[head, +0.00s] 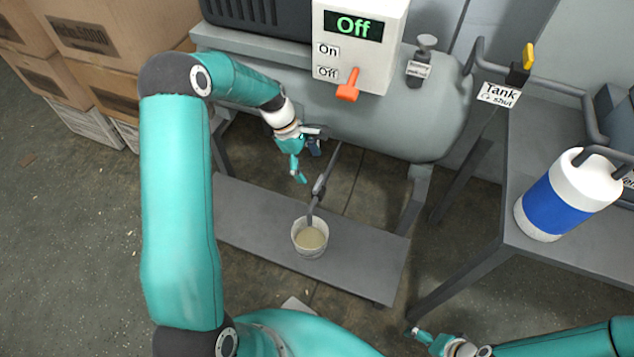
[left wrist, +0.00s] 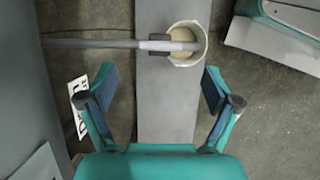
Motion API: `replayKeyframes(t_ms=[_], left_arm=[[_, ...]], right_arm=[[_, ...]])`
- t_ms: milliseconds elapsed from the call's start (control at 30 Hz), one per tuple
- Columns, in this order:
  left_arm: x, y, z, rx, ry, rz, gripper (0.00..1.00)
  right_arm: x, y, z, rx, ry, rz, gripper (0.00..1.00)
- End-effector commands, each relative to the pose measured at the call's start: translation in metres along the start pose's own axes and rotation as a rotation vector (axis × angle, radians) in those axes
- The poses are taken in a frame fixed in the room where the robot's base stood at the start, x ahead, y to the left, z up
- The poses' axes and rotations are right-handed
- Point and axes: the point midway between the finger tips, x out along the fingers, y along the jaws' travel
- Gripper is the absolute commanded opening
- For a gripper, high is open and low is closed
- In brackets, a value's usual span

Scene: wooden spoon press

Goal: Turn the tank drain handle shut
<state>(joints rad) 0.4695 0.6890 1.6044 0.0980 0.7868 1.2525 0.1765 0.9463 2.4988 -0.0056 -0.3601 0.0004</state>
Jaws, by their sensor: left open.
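A thin grey drain pipe (head: 333,163) slopes down from under the grey tank (head: 400,120) to a white cup (head: 310,237). A dark fitting (head: 318,187) sits on it near its lower end; I cannot clearly tell the handle from the pipe. In the left wrist view the pipe (left wrist: 95,43) runs in from the left, through a dark fitting (left wrist: 159,43), to the cup (left wrist: 188,45). My left gripper (head: 308,166) is open and empty beside the pipe, under the tank. Its spread fingers (left wrist: 158,78) point toward the fitting, apart from it. My right gripper (head: 418,335) is at the bottom right.
A control box (head: 362,40) reading "Off" has an orange lever (head: 349,86). A yellow handle (head: 528,57) stands above a "Tank shut" tag (head: 498,94). A blue-white bottle (head: 568,195) is on the right bench. Cartons (head: 95,40) stand left. The low grey shelf (head: 360,260) holds the cup.

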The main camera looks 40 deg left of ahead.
Motion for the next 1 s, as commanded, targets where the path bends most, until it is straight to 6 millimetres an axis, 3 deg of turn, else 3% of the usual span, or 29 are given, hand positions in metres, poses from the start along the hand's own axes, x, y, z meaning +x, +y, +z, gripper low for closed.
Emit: replayKeyframes(t_ms=[100, 300, 767, 1000], left_arm=[[0.029, -0.001, -0.001, 0.001, -0.001, -0.003, 0.90], [0.056, 0.000, 0.000, 0.000, -0.001, -0.001, 0.90], [0.066, 0.000, 0.000, -0.001, 0.000, 0.001, 0.90], [0.066, 0.000, -0.001, -0.001, 0.000, 0.001, 0.51]], right_arm=[[0.009, 0.003, 0.000, 0.000, 0.000, 0.000, 0.90], [0.015, 0.005, 0.000, 0.000, 0.000, 0.000, 0.90], [0.016, 0.006, 0.000, 0.000, 0.000, 0.000, 0.90], [0.016, 0.006, 0.000, 0.000, 0.000, 0.000, 0.90]])
